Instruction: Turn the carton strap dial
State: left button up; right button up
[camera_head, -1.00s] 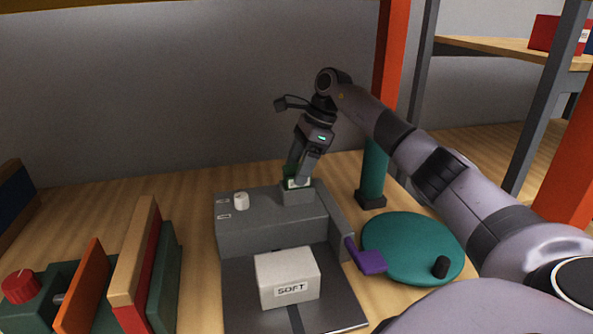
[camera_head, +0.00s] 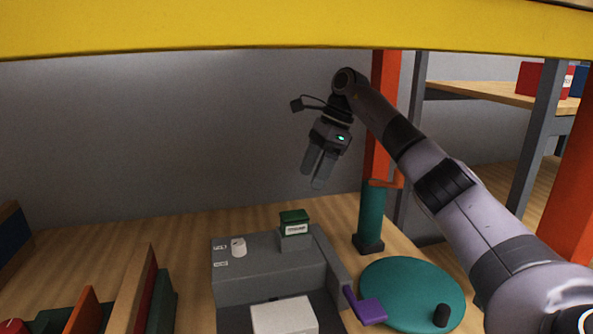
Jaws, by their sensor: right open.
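The grey strapping machine (camera_head: 262,289) stands on the wooden table. A small white dial (camera_head: 238,246) sits on its top at the left, beside two small labels. A green block with a white label (camera_head: 294,224) sits on the machine's raised right part. A white carton (camera_head: 284,316) lies on the machine's lower front, cut off by the bottom edge. My right gripper (camera_head: 314,184) is open and empty, pointing down above the green block and to the right of the dial, apart from both. My left gripper is out of view.
A purple lever (camera_head: 367,308) sticks out at the machine's right. A teal round plate (camera_head: 405,285) with a black knob (camera_head: 441,315) and a teal post (camera_head: 371,220) stand further right. Upright boards (camera_head: 130,290) stand at the left. A yellow beam (camera_head: 290,28) crosses the top.

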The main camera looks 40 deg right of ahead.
aim_at(238, 245)
jog(key=k, duration=1)
